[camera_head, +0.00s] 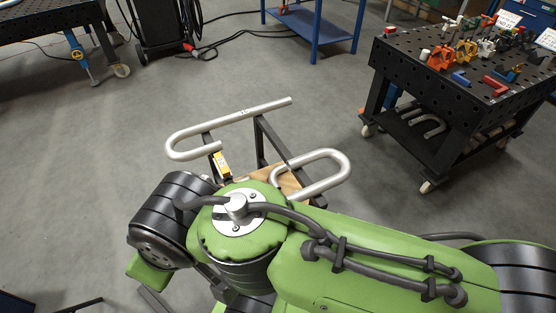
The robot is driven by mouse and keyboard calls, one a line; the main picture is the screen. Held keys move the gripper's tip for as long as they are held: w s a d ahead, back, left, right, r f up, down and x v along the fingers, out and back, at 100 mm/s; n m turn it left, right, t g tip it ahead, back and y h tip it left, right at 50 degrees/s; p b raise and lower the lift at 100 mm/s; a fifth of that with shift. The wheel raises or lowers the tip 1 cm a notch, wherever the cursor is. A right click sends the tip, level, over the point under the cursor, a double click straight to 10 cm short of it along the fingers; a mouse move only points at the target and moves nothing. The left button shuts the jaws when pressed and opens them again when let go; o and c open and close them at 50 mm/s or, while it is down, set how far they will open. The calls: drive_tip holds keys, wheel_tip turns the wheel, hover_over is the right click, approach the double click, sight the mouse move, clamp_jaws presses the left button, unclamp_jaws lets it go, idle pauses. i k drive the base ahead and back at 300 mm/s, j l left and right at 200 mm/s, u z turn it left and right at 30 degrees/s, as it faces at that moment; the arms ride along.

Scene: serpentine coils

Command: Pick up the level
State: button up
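A small yellow block with dark and pale marks, which looks like the level (221,165), is just above my green arm. It sits by the left dark bar of a small stand (262,145), close below the left bent silver tube. My arm covers the lower part of the stand, and I cannot tell what the level rests on. My gripper is not visible; only my green and black arm links show, below and in front of the stand.
Silver bent tubes (240,116) lie across the stand, over a wooden board (288,184). A black perforated wheeled table (400,60) with clamps stands at right. A blue table (318,30) and a black machine (160,25) stand behind. Grey floor (70,150) at left is clear.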

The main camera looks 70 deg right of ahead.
sight(222, 168)
drive_tip(key=z, duration=1.7)
drive_tip(key=j+u, duration=0.15)
drive_tip(key=u, duration=0.3)
drive_tip(key=j+u, duration=0.15)
drive_tip(key=u, duration=0.3)
drive_tip(key=j+u, duration=0.1)
drive_tip(key=u, duration=0.3)
drive_tip(key=i+u, duration=0.15)
drive_tip(key=u, duration=0.3)
drive_tip(key=i+j, duration=0.2)
drive_tip(key=i+l+z, duration=0.1)
drive_tip(key=z, duration=0.3)
drive_tip(key=i+z, duration=0.55)
drive_tip(key=z, duration=0.25)
drive_tip(key=i+z, duration=0.25)
drive_tip(key=i, duration=0.15)
drive_tip(key=i+z, duration=0.3)
drive_tip(key=i, duration=0.15)
drive_tip(key=i+z, duration=0.15)
drive_tip(key=z, duration=0.25)
drive_tip(key=i+j+z, duration=0.1)
drive_tip(key=z, duration=0.35)
drive_tip(key=i+j+z, duration=0.1)
drive_tip(key=z, duration=0.3)
drive_tip(key=i+j, duration=0.05)
drive_tip(key=i, duration=0.05)
